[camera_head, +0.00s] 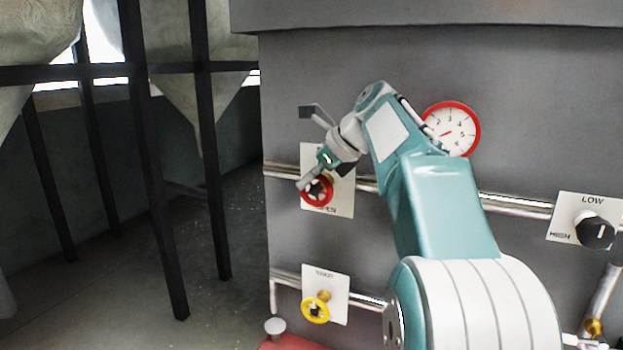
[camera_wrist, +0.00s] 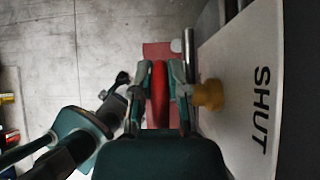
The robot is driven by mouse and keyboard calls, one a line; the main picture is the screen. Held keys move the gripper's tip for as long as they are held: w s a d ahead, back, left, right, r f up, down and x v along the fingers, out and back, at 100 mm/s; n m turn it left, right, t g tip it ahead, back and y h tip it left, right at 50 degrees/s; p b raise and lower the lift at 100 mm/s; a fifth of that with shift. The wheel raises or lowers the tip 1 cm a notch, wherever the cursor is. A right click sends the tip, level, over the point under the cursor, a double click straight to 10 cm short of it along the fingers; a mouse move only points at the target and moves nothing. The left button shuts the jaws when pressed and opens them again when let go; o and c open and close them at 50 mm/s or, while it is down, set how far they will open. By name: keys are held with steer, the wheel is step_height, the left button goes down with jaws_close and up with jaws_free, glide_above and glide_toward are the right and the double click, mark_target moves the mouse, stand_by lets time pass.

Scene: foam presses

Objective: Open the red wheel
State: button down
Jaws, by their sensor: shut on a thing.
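The red wheel (camera_head: 317,191) is a small handwheel on a white plate on the grey machine wall, left of centre in the head view. In the wrist view the red wheel (camera_wrist: 159,92) shows edge-on between my fingers, with its brass stem (camera_wrist: 208,95) running to the plate. My gripper (camera_head: 311,183) reaches it from the upper right; in the wrist view my gripper (camera_wrist: 160,92) has one finger on each side of the rim and is shut on it. The plate (camera_wrist: 245,95) reads SHUT in the wrist view. Part of the wheel is hidden behind my fingers in the head view.
A yellow handwheel (camera_head: 316,308) on its own plate is below. A red-rimmed gauge (camera_head: 452,129) is up right, and a black LOW/HIGH knob (camera_head: 594,231) is at the right. Metal pipes (camera_head: 515,207) run along the wall. Black posts (camera_head: 205,140) stand at the left.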

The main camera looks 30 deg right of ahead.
steer(key=g+h, duration=0.1)
steer(key=g, duration=0.1)
steer(key=w+g+h, duration=0.1)
steer(key=shift+a+f+h, duration=0.25)
steer(key=shift+f+h, duration=0.05)
steer(key=shift+f, duration=0.1)
steer(key=shift+a+f+g+h, duration=0.1)
steer(key=shift+f+g+h, duration=0.15)
steer(key=shift+g+h, duration=0.45)
steer(key=shift+f+g+h, duration=0.2)
steer(key=shift+g+h, duration=0.2)
steer(key=shift+g, duration=0.5)
steer(key=shift+f, duration=0.1)
steer(key=c, duration=0.6)
jaws_free()
steer(key=shift+w, duration=0.15)
steer(key=shift+c, duration=0.2)
